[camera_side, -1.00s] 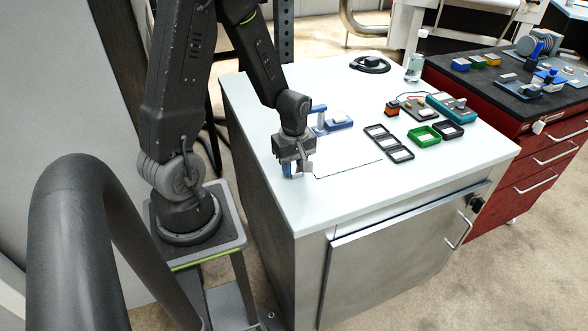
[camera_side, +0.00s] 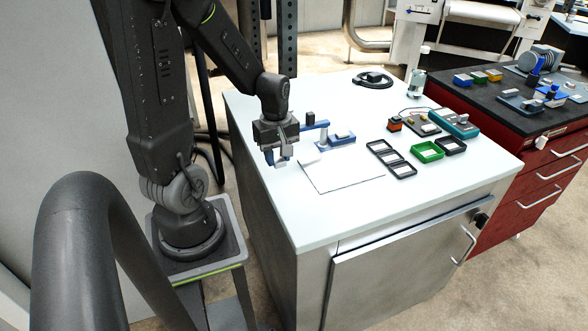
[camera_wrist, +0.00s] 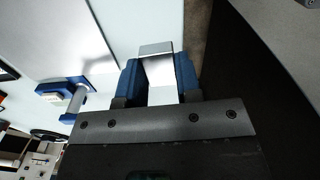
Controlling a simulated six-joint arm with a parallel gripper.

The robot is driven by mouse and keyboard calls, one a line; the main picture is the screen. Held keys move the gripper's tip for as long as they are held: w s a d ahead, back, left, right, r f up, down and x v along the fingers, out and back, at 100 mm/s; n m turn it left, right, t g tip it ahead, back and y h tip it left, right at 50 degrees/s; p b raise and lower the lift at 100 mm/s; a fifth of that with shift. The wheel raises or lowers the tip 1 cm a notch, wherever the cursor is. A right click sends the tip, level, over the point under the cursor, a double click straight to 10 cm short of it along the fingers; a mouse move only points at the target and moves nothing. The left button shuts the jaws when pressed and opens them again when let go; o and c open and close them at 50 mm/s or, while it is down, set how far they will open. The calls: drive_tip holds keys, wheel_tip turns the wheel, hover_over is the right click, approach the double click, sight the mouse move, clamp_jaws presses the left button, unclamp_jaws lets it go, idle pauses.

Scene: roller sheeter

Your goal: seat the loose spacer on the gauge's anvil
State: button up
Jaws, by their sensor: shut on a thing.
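My gripper (camera_side: 277,158) is over the left part of the white worktop, left of the gauge (camera_side: 322,141). In the wrist view my gripper (camera_wrist: 158,78) has its two blue fingers shut on a shiny silver block, which I take to be the spacer (camera_wrist: 156,66). The spacer is hard to make out in the side view. The gauge has a blue arm, a grey post and a blue base with a pale block. It also shows in the wrist view (camera_wrist: 72,104), left of the fingers and apart from them. I cannot make out which part is the anvil.
A white sheet (camera_side: 342,174) lies in front of the gauge. Black trays (camera_side: 391,158), a green tray (camera_side: 427,151) and a teal device (camera_side: 455,123) stand to the right. The worktop's left edge runs close to my gripper. The worktop front is clear.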

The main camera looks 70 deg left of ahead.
drive_tip(key=s+a+r, duration=0.3)
drive_tip(key=s+a, duration=0.1)
drive_tip(key=m, duration=1.9)
hover_over(341, 166)
wheel_tip(341, 166, down, 2)
drive_tip(key=shift+f, duration=2.55)
drive_tip(key=shift+f, duration=1.05)
drive_tip(key=o, duration=1.1)
drive_tip(key=shift+o, duration=0.3)
